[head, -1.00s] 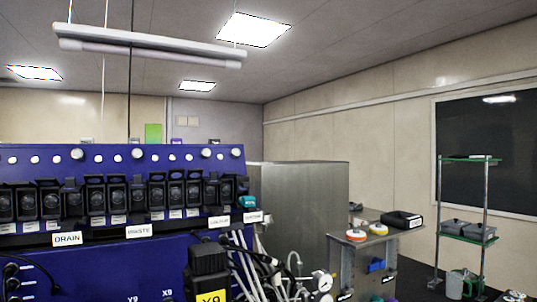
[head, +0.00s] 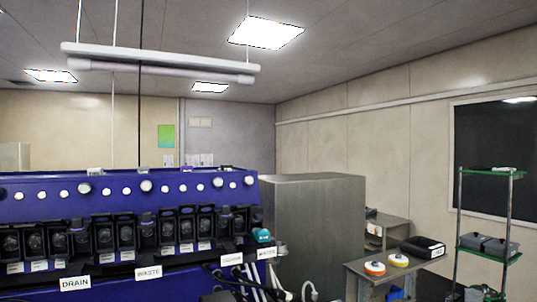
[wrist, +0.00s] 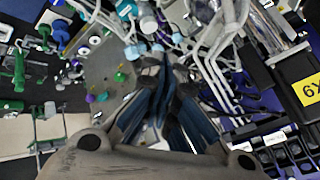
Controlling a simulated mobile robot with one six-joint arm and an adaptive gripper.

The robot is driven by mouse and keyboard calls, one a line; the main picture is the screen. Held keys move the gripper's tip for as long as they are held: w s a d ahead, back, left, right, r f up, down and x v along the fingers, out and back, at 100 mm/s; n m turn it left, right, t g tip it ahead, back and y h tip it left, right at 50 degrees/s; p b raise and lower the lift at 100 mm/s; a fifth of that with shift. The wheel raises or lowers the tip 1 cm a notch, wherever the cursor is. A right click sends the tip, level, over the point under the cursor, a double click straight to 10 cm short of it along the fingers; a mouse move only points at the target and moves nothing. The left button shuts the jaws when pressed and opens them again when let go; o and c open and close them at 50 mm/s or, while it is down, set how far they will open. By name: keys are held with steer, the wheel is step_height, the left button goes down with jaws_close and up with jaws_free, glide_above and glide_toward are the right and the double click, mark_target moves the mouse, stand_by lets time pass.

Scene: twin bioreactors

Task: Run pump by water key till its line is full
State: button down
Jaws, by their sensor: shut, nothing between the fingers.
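A row of black pump heads (head: 125,231) runs along a blue cabinet (head: 40,208), with round white knobs (head: 146,187) above. Small white labels sit below the pumps. DRAIN (head: 75,283) and WASTE (head: 148,272) are readable; the labels further right are too small to read surely, so I cannot tell which pump is the water one. A teal part (head: 262,235) is at the right end of the row. My gripper (wrist: 165,65) shows only in the wrist view. It is shut and empty, over tubing and fittings. I cannot tell whether any line is filled.
White tubes (wrist: 225,75) and a black block with a yellow label (wrist: 310,88) lie close to my gripper in the wrist view. A steel cabinet (head: 315,215) stands right of the pumps, then a steel cart (head: 365,268) and a green-shelved rack (head: 487,247).

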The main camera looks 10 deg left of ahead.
mark_target(253, 181)
steer(key=w+a+r+m+t+y+p, duration=0.1)
steer(key=w+a+r+m+p, duration=0.1)
steer(key=r, duration=0.8)
steer(key=w+a+r+m+t+y+p, duration=0.2)
steer(key=w+a+r+p, duration=0.3)
steer(key=w+r, duration=0.4)
steer(key=w+a+r+m+t+y+p, duration=0.1)
steer(key=w+a+r, duration=0.4)
steer(key=r, duration=0.7)
steer(key=shift+w+r+m+t+y+p, duration=0.45)
steer(key=shift+m+y+p, duration=0.15)
steer(key=shift+m+p, duration=0.6)
steer(key=shift+a, duration=0.1)
steer(key=p+x, duration=0.2)
steer(key=x, duration=1.2)
steer(key=shift+s+f, duration=0.1)
steer(key=shift+f, duration=0.05)
